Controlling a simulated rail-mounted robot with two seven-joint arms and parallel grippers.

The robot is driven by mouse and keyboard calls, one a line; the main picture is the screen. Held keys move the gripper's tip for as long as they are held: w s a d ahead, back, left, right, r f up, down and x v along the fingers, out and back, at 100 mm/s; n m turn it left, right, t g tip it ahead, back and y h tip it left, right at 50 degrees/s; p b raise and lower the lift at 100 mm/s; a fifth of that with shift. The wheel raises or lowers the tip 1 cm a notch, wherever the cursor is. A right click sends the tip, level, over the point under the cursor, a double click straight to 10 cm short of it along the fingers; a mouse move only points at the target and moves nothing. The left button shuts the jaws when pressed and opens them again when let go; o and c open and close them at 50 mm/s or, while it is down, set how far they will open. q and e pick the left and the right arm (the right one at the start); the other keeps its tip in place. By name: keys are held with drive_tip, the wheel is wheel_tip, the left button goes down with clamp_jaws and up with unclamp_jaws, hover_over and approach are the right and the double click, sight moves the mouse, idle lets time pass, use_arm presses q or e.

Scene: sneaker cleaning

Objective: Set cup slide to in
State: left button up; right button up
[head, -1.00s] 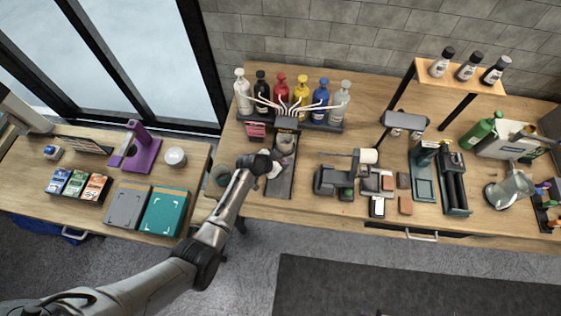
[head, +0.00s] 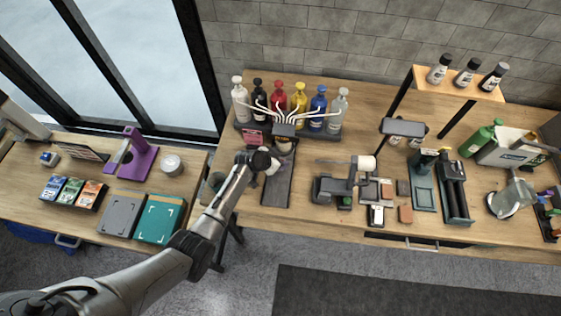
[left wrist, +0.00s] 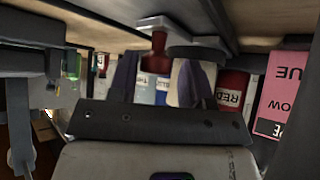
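The cup slide is a dark narrow track (head: 277,186) running from the dispenser toward the table's front edge. A pale cup (head: 283,147) sits at its back end, close below the dispenser's spout block (head: 284,130). My left gripper (head: 271,166) is at the left side of the track, just in front of the cup; I cannot tell whether it touches either. My right gripper is out of view.
Several coloured bottles (head: 299,98) with white tubes stand in a rack behind the slide. A pink card (head: 252,138) stands left of the spout. A grey machine (head: 335,187) and small blocks are to the right. Bare tabletop lies right of the track.

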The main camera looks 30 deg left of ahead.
use_arm(q)
drive_tip(key=shift+o, duration=0.5)
drive_tip(key=shift+d, duration=0.1)
drive_tip(key=shift+s, duration=0.1)
drive_tip(key=shift+s+r, duration=0.1)
drive_tip(key=shift+r, duration=0.1)
drive_tip(key=p+v, duration=0.2)
drive_tip(key=v, duration=1.1)
drive_tip(key=shift+a, duration=0.2)
drive_tip(key=shift+s, duration=0.1)
